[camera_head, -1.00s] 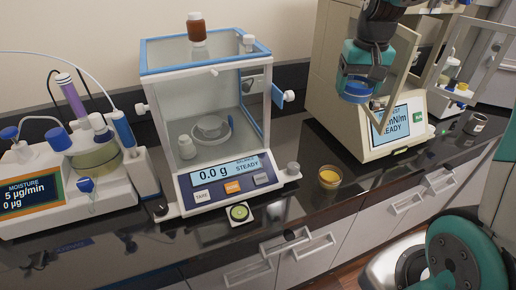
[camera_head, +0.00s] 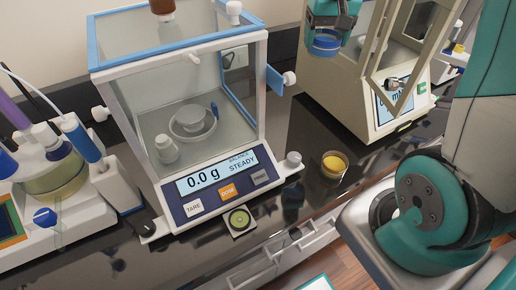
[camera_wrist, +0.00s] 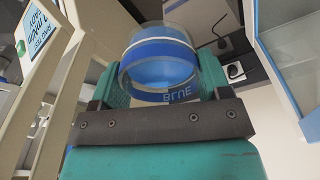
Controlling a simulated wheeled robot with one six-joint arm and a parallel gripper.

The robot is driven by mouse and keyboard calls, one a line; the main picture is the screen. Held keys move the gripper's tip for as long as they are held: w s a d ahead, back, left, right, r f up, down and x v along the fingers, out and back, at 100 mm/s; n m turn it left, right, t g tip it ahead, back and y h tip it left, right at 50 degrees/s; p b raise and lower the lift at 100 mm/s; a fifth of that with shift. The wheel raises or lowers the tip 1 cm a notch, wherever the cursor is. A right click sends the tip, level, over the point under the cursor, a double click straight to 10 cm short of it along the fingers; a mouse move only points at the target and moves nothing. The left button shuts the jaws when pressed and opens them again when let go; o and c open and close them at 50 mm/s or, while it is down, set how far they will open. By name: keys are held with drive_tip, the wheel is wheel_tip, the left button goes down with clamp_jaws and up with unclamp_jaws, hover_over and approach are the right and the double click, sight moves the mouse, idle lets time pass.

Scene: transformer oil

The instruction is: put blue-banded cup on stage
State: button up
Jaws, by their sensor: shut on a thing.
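The blue-banded cup (camera_head: 326,43) is a clear cup with blue bands, held in my gripper (camera_head: 327,22) in front of the beige instrument (camera_head: 345,95) on the right. In the wrist view the cup (camera_wrist: 160,62) sits between the jaws, its lettered lower blue band facing me. The jaws (camera_wrist: 160,95) are shut on it. The beige instrument has a framed door standing open and a display partly hidden by that door.
A glass-walled balance (camera_head: 180,115) reading 0.0 g stands left of the beige instrument. A small cup of yellow liquid (camera_head: 334,164) and a round green-faced item (camera_head: 239,220) are near the bench front. A moisture device (camera_head: 50,190) is at far left.

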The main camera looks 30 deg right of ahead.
wheel_tip(320, 180, down, 2)
drive_tip(key=shift+w+a+f+b, duration=0.1)
drive_tip(key=shift+w+f+b, duration=0.1)
drive_tip(key=shift+b, duration=0.6)
drive_tip(key=b, duration=0.7)
hover_over(304, 137)
wheel_tip(304, 137, down, 7)
drive_tip(key=f, duration=0.6)
drive_tip(key=f+p, duration=0.1)
drive_tip(key=f, duration=0.6)
drive_tip(key=f+p, duration=0.1)
drive_tip(key=f, duration=0.5)
drive_tip(key=shift+s+a+f, duration=0.15)
drive_tip(key=shift+s+f, duration=0.1)
drive_tip(key=shift+s, duration=0.05)
drive_tip(key=shift+f, duration=0.2)
drive_tip(key=o, duration=1)
drive_tip(key=shift+r, duration=0.1)
drive_tip(key=shift+o, duration=0.2)
